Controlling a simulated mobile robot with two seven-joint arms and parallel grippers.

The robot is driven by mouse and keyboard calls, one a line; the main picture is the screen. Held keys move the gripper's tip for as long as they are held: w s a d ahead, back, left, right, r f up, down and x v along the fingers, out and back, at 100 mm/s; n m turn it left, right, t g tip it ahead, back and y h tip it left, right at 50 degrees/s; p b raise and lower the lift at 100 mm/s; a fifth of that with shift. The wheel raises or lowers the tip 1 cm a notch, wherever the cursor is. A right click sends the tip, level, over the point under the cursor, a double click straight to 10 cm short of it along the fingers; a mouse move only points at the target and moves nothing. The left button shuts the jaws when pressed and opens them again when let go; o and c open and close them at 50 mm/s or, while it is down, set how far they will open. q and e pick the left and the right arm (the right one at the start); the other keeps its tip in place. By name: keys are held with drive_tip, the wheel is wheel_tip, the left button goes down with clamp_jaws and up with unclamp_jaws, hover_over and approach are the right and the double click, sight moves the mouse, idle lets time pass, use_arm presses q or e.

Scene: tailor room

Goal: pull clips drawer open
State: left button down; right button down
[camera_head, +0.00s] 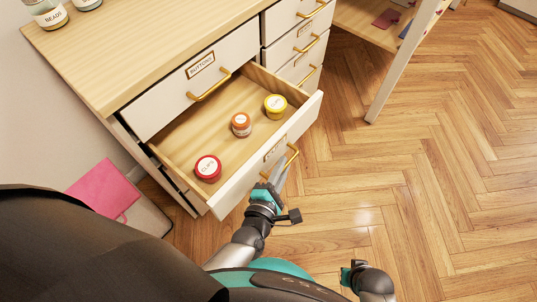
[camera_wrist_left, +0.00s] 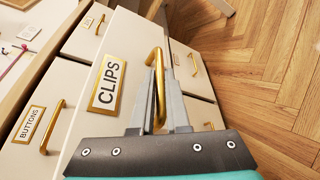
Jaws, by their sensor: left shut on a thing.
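The clips drawer (camera_head: 237,190) is pulled well out of the cabinet, its wooden inside in view. A red-lidded jar (camera_head: 208,168), an orange-lidded jar (camera_head: 241,124) and a yellow-lidded jar (camera_head: 275,106) stand in it. My left gripper (camera_head: 279,170) is at the drawer's gold handle (camera_head: 292,157). In the left wrist view, the left gripper (camera_wrist_left: 158,105) has its grey fingers shut on the gold handle (camera_wrist_left: 157,70), beside the CLIPS label (camera_wrist_left: 108,82). A part of my right arm (camera_head: 365,278) shows low in the head view; its fingers cannot be made out.
The closed buttons drawer (camera_head: 195,82) is just above the open one. More closed drawers (camera_head: 300,45) are to the right. Jars (camera_head: 48,14) stand on the cabinet top (camera_head: 140,45). A pink item (camera_head: 103,190) lies at the left. The wooden floor (camera_head: 420,180) to the right is clear.

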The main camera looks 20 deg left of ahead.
use_arm(q)
drive_tip(key=shift+s+d, duration=0.3)
drive_tip(key=shift+d, duration=0.35)
drive_tip(key=c, duration=0.9)
unclamp_jaws()
